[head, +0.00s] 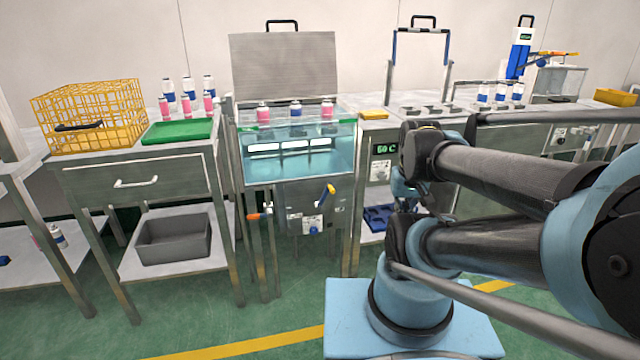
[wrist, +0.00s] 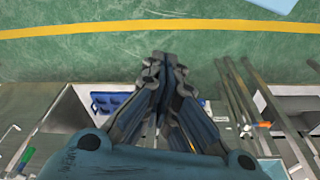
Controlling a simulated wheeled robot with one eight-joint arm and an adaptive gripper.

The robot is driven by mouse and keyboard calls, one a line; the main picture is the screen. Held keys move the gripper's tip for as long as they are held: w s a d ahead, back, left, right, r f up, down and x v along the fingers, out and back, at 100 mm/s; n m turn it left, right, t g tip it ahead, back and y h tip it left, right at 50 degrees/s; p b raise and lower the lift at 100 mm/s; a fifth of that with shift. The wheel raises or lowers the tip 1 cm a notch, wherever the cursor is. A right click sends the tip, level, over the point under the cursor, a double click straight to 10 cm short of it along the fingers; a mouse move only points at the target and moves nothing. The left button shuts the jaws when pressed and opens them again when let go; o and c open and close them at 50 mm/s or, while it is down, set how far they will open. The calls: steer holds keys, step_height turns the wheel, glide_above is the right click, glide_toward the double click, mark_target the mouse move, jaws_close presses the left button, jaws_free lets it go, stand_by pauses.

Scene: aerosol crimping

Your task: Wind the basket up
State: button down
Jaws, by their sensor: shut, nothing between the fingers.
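A glass-fronted water bath (head: 300,160) stands in the middle of the head view, its lid (head: 283,65) raised. Three cans, two pink (head: 263,113) and one blue (head: 295,109), show at its top edge. I cannot make out a basket under them. An orange-ended handle (head: 254,216) sticks out at the bath's lower left; an orange handle also shows in the wrist view (wrist: 265,124). A yellow lever (head: 327,192) is on the front panel. A yellow wire basket (head: 90,113) sits on the left cabinet. My gripper (wrist: 165,58) is shut and empty, apart from these things.
A green tray (head: 178,131) and several cans stand beside the wire basket. A grey bin (head: 174,239) is on the shelf below. A cabinet with a "60 C" display (head: 382,150) adjoins the bath.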

steer(key=w+a+r+n, duration=0.4)
steer(key=w+r+n, duration=0.2)
steer(key=w+r, duration=0.1)
steer(key=w+a+r+n+g, duration=0.1)
steer(key=w+a+n, duration=0.4)
steer(key=w+a, duration=0.3)
steer(key=w+a+n+g, duration=0.1)
steer(key=w+a+n, duration=0.5)
steer(key=w, duration=0.4)
steer(key=w+a+f+n+h, duration=0.1)
steer(key=w+a+f+n, duration=0.3)
steer(key=a, duration=0.3)
steer(key=shift+w+d+f, duration=0.35)
steer(key=shift+d+f, duration=0.2)
steer(key=shift+f, duration=1.4)
steer(key=shift+w+d+f, duration=0.4)
steer(key=shift+d+f, duration=0.15)
steer(key=shift+f, duration=1.35)
steer(key=shift+w+d+f, duration=0.35)
steer(key=shift+d+f, duration=0.2)
steer(key=shift+f, duration=1.4)
